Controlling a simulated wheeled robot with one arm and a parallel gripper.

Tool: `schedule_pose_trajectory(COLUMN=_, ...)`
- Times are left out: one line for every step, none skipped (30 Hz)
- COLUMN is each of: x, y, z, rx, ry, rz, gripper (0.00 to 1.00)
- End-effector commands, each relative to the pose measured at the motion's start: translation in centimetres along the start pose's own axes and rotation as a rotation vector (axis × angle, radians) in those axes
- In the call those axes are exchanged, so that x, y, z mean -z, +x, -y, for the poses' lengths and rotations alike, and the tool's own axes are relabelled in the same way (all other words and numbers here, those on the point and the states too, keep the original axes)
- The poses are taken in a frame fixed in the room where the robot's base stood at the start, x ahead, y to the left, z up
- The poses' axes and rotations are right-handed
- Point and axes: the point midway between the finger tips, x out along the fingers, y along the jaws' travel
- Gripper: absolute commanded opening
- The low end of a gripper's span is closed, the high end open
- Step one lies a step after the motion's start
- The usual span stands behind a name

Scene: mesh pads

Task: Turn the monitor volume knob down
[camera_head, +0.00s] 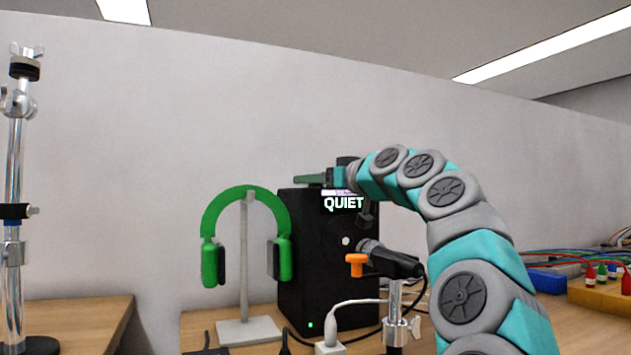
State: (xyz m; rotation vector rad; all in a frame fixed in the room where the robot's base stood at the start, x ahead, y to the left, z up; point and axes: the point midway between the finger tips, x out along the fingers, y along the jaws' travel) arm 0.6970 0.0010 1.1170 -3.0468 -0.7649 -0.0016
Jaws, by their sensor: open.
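The monitor (312,270) is a black box standing upright on the wooden desk, with a sign reading QUIET (343,203) near its top. A small pale round spot (346,241) shows on its front face; I cannot tell whether it is the volume knob. My gripper (338,180) is at the top of the monitor, above the sign. It is open, and I see nothing held in it. Its fingertips are small and partly hidden by my arm, so I cannot tell whether they touch the monitor.
Green headphones (245,193) hang on a grey stand left of the monitor. A black microphone (392,260) with an orange lever (356,261) stands before the monitor's right side. Cables and a white plug (330,347) lie in front. A metal stand (14,190) is far left.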

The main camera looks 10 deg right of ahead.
Motion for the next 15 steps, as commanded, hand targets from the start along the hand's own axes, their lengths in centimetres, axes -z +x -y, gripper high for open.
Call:
schedule_pose_trajectory(x=0.0, y=0.0, z=0.0, rx=0.000, ry=0.000, rz=0.000, gripper=0.69)
schedule_pose_trajectory(x=0.0, y=0.0, z=0.0, rx=0.000, ry=0.000, rz=0.000, gripper=0.69)
schedule_pose_trajectory(x=0.0, y=0.0, z=0.0, rx=0.000, ry=0.000, rz=0.000, gripper=0.69)
schedule_pose_trajectory(x=0.0, y=0.0, z=0.0, rx=0.000, ry=0.000, rz=0.001, gripper=0.69)
schedule_pose_trajectory(x=0.0, y=0.0, z=0.0, rx=0.000, ry=0.000, rz=0.001, gripper=0.69)
schedule_pose_trajectory(x=-0.1, y=-0.1, z=0.0, rx=0.000, ry=0.000, rz=0.001, gripper=0.69)
schedule_pose_trajectory(x=-0.1, y=-0.1, z=0.0, rx=0.000, ry=0.000, rz=0.001, gripper=0.69)
schedule_pose_trajectory(x=-0.1, y=-0.2, z=0.0, rx=0.000, ry=0.000, rz=0.001, gripper=0.69)
schedule_pose_trajectory(x=-0.1, y=-0.3, z=0.0, rx=0.000, ry=0.000, rz=0.001, gripper=0.69)
schedule_pose_trajectory(x=-0.1, y=-0.5, z=0.0, rx=0.000, ry=0.001, rz=0.001, gripper=0.69)
schedule_pose_trajectory(x=-0.1, y=-0.6, z=0.0, rx=0.000, ry=0.001, rz=0.002, gripper=0.69)
schedule_pose_trajectory(x=-0.1, y=-0.8, z=0.0, rx=0.000, ry=0.001, rz=0.002, gripper=0.69)
schedule_pose_trajectory(x=-0.2, y=-1.1, z=0.0, rx=0.000, ry=0.001, rz=0.002, gripper=0.69)
schedule_pose_trajectory(x=-0.2, y=-1.3, z=0.0, rx=0.000, ry=0.001, rz=0.002, gripper=0.69)
schedule_pose_trajectory(x=-0.1, y=-1.7, z=0.0, rx=0.000, ry=0.001, rz=0.001, gripper=0.69)
